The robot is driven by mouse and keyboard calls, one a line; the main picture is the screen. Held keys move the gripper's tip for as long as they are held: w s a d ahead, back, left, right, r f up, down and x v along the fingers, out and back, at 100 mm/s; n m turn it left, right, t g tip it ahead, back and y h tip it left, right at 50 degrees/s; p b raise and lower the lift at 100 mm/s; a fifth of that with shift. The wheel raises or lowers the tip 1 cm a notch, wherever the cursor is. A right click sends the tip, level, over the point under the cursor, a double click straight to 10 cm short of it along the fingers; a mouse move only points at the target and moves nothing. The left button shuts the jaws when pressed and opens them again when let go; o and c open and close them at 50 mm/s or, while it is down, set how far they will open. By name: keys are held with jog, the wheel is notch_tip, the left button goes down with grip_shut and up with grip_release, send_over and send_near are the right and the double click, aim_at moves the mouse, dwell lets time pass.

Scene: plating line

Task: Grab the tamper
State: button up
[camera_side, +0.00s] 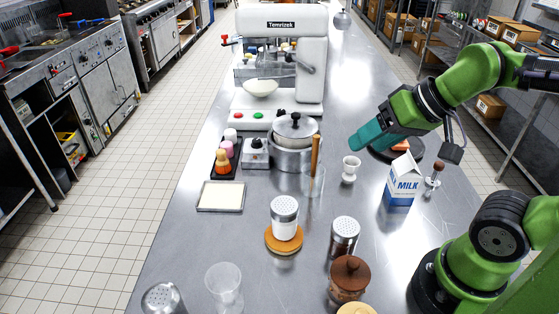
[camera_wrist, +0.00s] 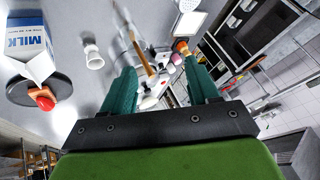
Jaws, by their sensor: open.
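A small metal piece with a brown knob handle, which looks like the tamper (camera_side: 433,181), stands upright on the steel counter just right of the milk carton (camera_side: 402,183) in the side view. I cannot make it out in the wrist view. My gripper (camera_side: 358,142) is in the air up and left of it, beyond the carton, with its teal fingers pointing left. In the wrist view the fingers (camera_wrist: 160,66) are apart with nothing held between them.
The carton also shows in the wrist view (camera_wrist: 27,48). A dark round plate (camera_side: 378,155) with a reddish item lies behind it. A white cup (camera_side: 350,170), a pot (camera_side: 292,157) and a glass with a wooden utensil (camera_side: 312,183) stand left. Shakers and a brown-lidded jar (camera_side: 350,279) stand in front.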

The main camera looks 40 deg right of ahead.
jog(key=shift+d, duration=0.1)
jog(key=m+g+h, duration=0.2)
jog(key=m+g, duration=0.5)
jog(key=m, duration=0.1)
send_over(436, 173)
jog(key=f, duration=1.7)
jog(key=shift+w+d+f, duration=0.15)
jog(key=shift+d, duration=0.15)
jog(key=shift+d+f, duration=0.15)
jog(key=shift+f, duration=2.95)
grip_shut()
